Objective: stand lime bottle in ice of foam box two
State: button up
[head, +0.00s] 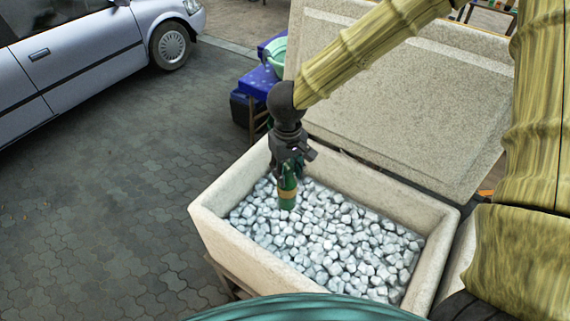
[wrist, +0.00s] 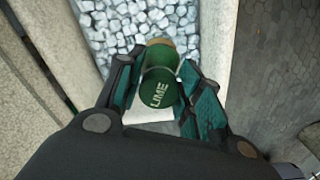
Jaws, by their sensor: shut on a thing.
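My gripper (head: 288,172) is shut on the lime bottle (head: 288,193), a green bottle with a tan band. In the wrist view the bottle's green cap (wrist: 160,90) reads "LIME" and sits between the two fingers of the gripper (wrist: 160,92). The bottle hangs about upright over the back-left part of the open foam box (head: 222,248), which is filled with pale ice cubes (head: 320,245). Its lower end is at or just above the ice; I cannot tell whether it touches. No number shows on the box.
The box's raised lid (head: 400,110) stands behind it. A blue crate (head: 258,83) with a green basin (head: 276,52) is beyond the back-left corner. A silver car (head: 80,55) is parked at upper left. The paving (head: 110,200) left of the box is clear.

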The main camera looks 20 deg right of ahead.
aim_at(288, 183)
jog(key=shift+f+b, duration=0.35)
jog(key=shift+f, duration=2.4)
notch_tip(288, 183, down, 8)
jog(key=b, duration=1.1)
jog(key=shift+s+f+b, duration=0.1)
jog(key=shift+f+b, duration=0.05)
jog(key=shift+b, duration=0.15)
notch_tip(288, 183, down, 9)
jog(key=shift+f, duration=0.1)
jog(key=shift+s+p, duration=0.1)
jog(key=shift+p, duration=0.75)
jog(key=shift+f, duration=0.55)
jog(key=o, duration=1.2)
jog(key=shift+o, duration=0.4)
jog(key=o, duration=0.4)
